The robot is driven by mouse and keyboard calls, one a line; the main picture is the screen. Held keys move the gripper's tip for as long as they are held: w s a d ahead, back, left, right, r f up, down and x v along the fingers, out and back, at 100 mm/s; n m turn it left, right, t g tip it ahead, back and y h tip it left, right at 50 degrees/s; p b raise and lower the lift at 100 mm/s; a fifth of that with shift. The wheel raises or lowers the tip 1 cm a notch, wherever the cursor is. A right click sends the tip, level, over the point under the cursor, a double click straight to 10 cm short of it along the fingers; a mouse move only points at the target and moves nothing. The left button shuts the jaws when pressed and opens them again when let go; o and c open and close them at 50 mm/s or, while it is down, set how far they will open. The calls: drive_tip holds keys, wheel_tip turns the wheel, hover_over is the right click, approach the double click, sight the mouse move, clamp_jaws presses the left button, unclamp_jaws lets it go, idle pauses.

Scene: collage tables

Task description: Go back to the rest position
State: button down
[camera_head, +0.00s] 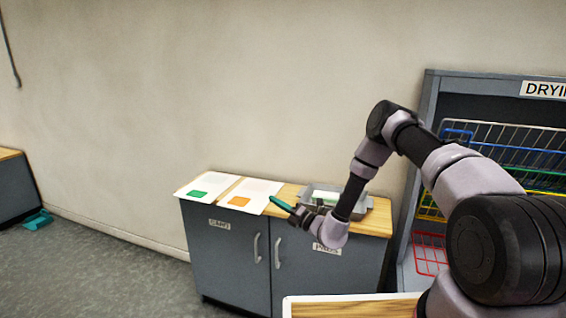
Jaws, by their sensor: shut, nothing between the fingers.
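My gripper (298,213) is shut, above the front edge of the grey cabinet's wooden top. My arm reaches in from the right and bends down to it. A narrow teal piece (282,204) shows at the gripper's tip; I cannot tell whether it is part of the gripper or something beyond it. Two white sheets lie on the cabinet top to the left: one with a green patch (198,194), one with an orange patch (239,201). A grey tray (362,205) with something pale in it stands behind the gripper, partly hidden by my arm.
The grey cabinet (226,262) has two labelled doors with handles. A drying rack (424,165) with coloured wire shelves stands at the right, partly behind my arm. Another wooden top (345,308) is at the bottom edge. A teal object (38,220) lies on the floor at left. The floor between is clear.

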drive_tip(key=s+a+r+n+g+y, duration=0.1)
drive_tip(key=s+r+n+g, duration=0.2)
drive_tip(key=r+n+g, duration=0.35)
drive_tip(key=s+r+n+g+y, duration=0.1)
drive_tip(key=s+r+n+g, duration=0.25)
drive_tip(key=r+n, duration=0.55)
drive_tip(key=s+d+r+n+g+h, duration=0.4)
drive_tip(key=s+r+n, duration=0.3)
drive_tip(key=r, duration=0.4)
drive_tip(key=s+d+r+n+t+h, duration=0.4)
drive_tip(key=s+d+r+n+h, duration=0.1)
drive_tip(key=s+d, duration=0.5)
drive_tip(key=s+d+r+n+t+h, duration=0.5)
drive_tip(key=s+d+r, duration=0.4)
drive_tip(key=d, duration=0.5)
drive_tip(key=s+n+h, duration=0.1)
drive_tip(key=h, duration=0.1)
drive_tip(key=shift+h, duration=0.3)
